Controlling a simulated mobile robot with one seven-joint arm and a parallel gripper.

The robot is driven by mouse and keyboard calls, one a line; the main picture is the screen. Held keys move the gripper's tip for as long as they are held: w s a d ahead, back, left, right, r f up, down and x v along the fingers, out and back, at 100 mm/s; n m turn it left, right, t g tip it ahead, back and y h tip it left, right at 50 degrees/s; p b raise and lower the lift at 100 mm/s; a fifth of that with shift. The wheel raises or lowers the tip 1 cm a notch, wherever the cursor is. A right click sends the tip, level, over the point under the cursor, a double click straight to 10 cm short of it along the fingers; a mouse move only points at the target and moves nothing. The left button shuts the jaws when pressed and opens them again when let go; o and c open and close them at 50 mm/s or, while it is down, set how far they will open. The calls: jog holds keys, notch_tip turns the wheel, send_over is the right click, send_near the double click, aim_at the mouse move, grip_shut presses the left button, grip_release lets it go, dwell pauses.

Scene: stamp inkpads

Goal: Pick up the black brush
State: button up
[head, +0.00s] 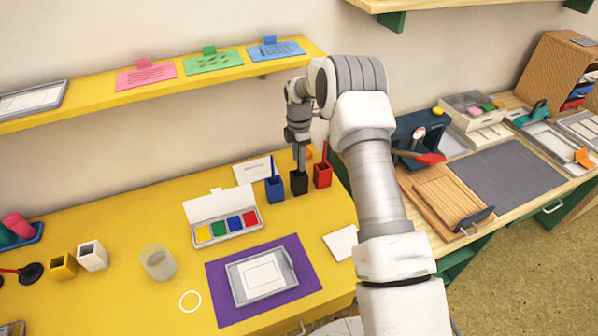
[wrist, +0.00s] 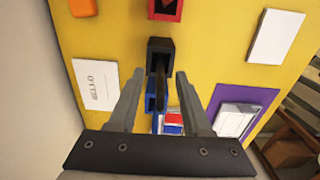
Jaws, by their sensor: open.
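The black holder (head: 298,184) stands between the blue holder (head: 275,190) and the red holder (head: 322,177) at the back of the yellow table. In the wrist view, a dark upright handle, seemingly the black brush (wrist: 161,88), rises from the black holder (wrist: 160,45) toward the camera. My gripper (head: 299,160) is right above the black holder, pointing down. In the wrist view my gripper (wrist: 160,75) has its fingers apart, one on each side of the handle, with gaps visible. In the head view the gripper hides the brush.
A paint box (head: 222,219) with an open lid, a clear cup (head: 158,262) and a purple mat (head: 215,295) lie in front. A white card (wrist: 93,85) lies close by the holders. The yellow shelf (head: 120,98) runs along the wall behind.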

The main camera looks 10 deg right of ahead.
grip_shut()
dwell(0.3)
